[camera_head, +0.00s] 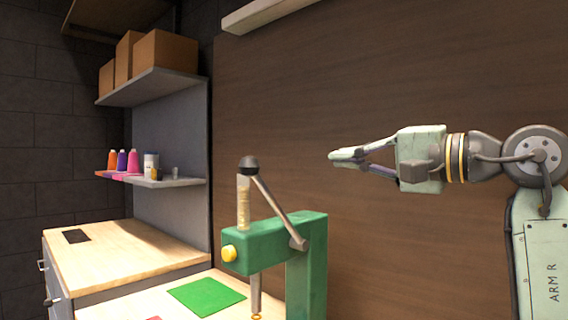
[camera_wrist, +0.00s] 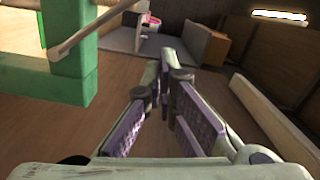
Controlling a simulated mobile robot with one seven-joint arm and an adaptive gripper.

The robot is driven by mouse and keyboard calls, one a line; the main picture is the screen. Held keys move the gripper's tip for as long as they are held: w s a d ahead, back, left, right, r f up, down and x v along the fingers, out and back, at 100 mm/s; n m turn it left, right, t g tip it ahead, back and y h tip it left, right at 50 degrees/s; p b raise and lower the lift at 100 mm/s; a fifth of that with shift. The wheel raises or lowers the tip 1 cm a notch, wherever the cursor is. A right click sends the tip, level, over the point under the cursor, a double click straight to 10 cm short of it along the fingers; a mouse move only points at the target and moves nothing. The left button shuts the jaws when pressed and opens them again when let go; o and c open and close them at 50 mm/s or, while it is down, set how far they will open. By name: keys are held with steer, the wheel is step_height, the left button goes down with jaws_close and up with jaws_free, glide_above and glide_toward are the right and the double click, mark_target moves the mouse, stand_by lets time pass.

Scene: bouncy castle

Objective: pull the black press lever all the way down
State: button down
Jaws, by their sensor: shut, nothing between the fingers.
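The green press (camera_head: 275,238) stands at the front of the light wooden worktop in the head view. Its lever (camera_head: 277,210) is a grey rod slanting up and left from a pivot on the press's side to a dark round knob (camera_head: 249,164). The knob is high, above the press head. In the wrist view the green press (camera_wrist: 70,55) fills the upper left, with part of the lever rod (camera_wrist: 92,32) across it; the knob is out of that view. My gripper (camera_head: 332,156) is shut and empty, right of the knob at about its height, apart from it.
A green mat (camera_head: 206,297) lies on the worktop left of the press. Behind are a second bench (camera_head: 125,250), a shelf with thread spools (camera_head: 122,161) and a higher shelf with cardboard boxes (camera_head: 163,52). A brown wall (camera_head: 400,90) stands behind my arm. The air between gripper and knob is clear.

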steer(key=w+a+p, duration=0.3)
steer(key=w+a, duration=0.1)
steer(key=a, duration=0.6)
steer(key=shift+w+a+f, duration=0.25)
steer(key=shift+a+f, duration=0.1)
steer(key=shift+f, duration=0.1)
